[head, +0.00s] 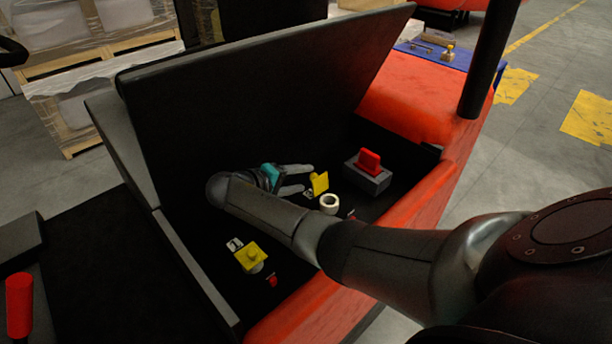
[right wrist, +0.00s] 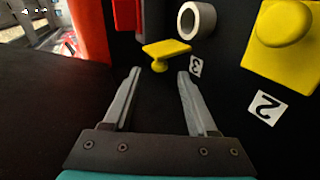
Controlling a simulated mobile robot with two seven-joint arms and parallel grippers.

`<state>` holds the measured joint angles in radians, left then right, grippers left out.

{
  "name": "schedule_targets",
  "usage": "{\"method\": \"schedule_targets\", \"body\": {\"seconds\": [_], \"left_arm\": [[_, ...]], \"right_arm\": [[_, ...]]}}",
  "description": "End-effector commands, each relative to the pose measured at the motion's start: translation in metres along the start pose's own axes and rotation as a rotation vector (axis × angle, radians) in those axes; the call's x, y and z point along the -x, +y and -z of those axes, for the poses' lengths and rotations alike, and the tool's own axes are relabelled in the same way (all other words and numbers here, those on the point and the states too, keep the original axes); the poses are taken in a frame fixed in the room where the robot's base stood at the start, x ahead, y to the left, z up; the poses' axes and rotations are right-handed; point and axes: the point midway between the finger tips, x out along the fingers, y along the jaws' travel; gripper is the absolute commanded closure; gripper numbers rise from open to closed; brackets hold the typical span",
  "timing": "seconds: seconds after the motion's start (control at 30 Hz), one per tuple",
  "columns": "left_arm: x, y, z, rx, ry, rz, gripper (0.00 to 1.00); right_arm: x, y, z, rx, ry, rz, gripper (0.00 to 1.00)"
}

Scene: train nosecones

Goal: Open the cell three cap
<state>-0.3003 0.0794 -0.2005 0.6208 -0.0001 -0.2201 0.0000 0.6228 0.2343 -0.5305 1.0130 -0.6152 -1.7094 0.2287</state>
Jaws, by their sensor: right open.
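The cell three cap (head: 319,182) is a yellow plate with a small knob. It stands tilted up beside a white ring (head: 329,204). In the right wrist view the cap (right wrist: 166,48) shows edge-on, its knob towards me, with the label 3 (right wrist: 196,66) to its right and the white ring (right wrist: 196,20) beyond. My right gripper (head: 307,178) is open and empty just left of the cap. In the right wrist view its fingertips (right wrist: 159,73) are either side of and just short of the knob; I cannot tell whether they touch. My left gripper is not in view.
A yellow cap by label 1 (head: 250,256) lies nearer; a yellow cap by label 2 (right wrist: 287,35) is at the right wrist view's right. A red handle on a grey block (head: 369,184) stands beyond. The raised black lid (head: 250,85) rises behind; the red body edge (head: 420,195) borders the right.

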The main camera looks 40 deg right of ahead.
Motion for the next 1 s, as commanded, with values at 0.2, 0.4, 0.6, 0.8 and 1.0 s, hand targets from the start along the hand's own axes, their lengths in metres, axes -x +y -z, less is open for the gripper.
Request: {"method": "schedule_targets", "body": {"seconds": [0.2,0.4,0.6,0.8,1.0], "left_arm": [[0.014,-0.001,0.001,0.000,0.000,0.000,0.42],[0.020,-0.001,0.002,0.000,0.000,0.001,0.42],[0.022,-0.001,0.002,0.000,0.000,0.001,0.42],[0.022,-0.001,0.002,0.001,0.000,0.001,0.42],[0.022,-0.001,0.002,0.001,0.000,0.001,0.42]], "right_arm": [[0.057,0.001,0.001,0.002,0.005,0.005,0.42],[0.099,0.000,0.000,0.001,0.003,0.002,0.42],[0.121,0.000,0.000,0.001,0.002,0.001,0.42],[0.125,0.000,0.000,0.001,0.001,0.000,0.42],[0.124,0.000,0.000,0.001,0.001,0.000,0.42]]}}
